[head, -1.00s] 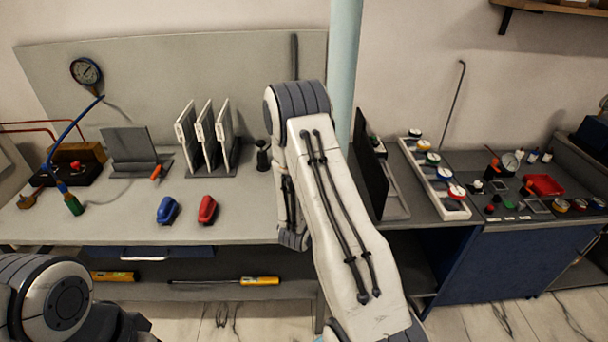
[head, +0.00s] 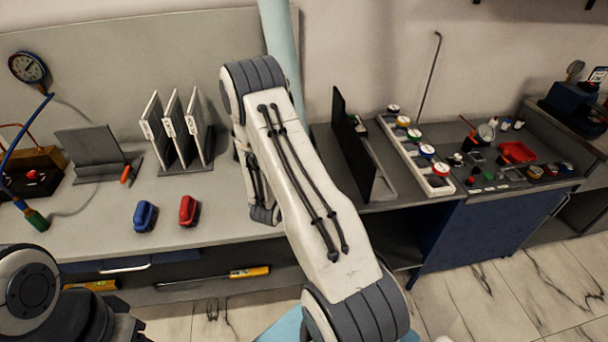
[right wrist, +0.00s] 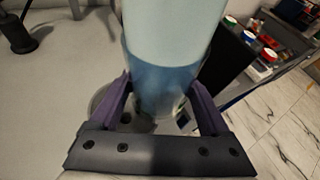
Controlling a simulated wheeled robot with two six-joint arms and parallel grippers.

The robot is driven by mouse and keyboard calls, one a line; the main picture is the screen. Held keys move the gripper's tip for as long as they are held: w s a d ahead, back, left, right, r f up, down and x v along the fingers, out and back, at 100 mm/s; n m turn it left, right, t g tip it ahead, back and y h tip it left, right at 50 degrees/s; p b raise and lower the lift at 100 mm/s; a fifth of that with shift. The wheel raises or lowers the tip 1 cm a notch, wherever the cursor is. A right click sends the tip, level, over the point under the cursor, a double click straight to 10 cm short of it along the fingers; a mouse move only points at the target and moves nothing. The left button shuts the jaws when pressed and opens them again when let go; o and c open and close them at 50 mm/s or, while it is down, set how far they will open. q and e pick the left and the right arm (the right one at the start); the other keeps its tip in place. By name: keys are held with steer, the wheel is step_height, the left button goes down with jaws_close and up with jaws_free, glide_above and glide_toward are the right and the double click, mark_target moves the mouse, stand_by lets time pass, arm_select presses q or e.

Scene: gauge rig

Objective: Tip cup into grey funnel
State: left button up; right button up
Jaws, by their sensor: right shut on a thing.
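In the right wrist view my right gripper (right wrist: 160,92) has its purple fingers on either side of a see-through bluish cup (right wrist: 160,80) and is shut on it. The cup's lower end shows between the fingers, above the bench. A grey round rim (right wrist: 98,100), perhaps the funnel's, shows behind the left finger, mostly hidden. I cannot tell whether the cup touches it. In the head view my right arm hides its gripper, the cup and the funnel. Only part of my left arm shows at lower left; its gripper is out of view.
A pale teal column (head: 280,45) rises behind my right arm. Upright white plates (head: 171,128) stand in a rack, with blue (head: 145,216) and red (head: 189,211) blocks in front.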

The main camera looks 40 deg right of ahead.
steer(key=shift+s+d+f+n+g+h+p, duration=0.1)
steer(key=shift+s+d+n+g+h+p, duration=0.2)
steer(key=shift+s+n+g+p, duration=0.45)
steer(key=shift+s+d+f+n+h+p, duration=0.2)
steer(key=shift+n+h+p, duration=0.25)
steer(key=shift+n, duration=0.6)
steer(key=shift+s+d+f+n+g+h, duration=0.1)
steer(key=shift+s+f+n+g+h, duration=0.1)
steer(key=shift+n+g+h, duration=0.3)
steer(key=shift+s+d+f+n+g+h, duration=0.1)
steer(key=shift+s+f+n+g, duration=0.05)
steer(key=shift+n, duration=0.55)
steer(key=shift+r+n+g+h, duration=0.1)
steer(key=shift+n+g+h, duration=0.2)
steer(key=shift+n, duration=0.8)
steer(key=shift+w+r+n+g+h+b, duration=0.1)
steer(key=shift+r+n+g+h+b, duration=0.1)
steer(key=shift+r+n+h, duration=0.25)
steer(key=shift+r+n+g+h+b, duration=0.15)
steer(key=shift+n+h, duration=0.15)
steer(key=shift+n, duration=0.35)
steer(key=shift+w+a+r+n+h, duration=0.15)
steer(key=shift+w+r+n+h, duration=0.25)
steer(key=shift+n, duration=0.55)
steer(key=shift+w+a+r+n+h, duration=0.15)
steer(key=shift+r+n+h, duration=0.15)
steer(key=shift+r+n, duration=0.5)
steer(key=shift+f+n, duration=0.15)
steer(key=shift+n, duration=0.1)
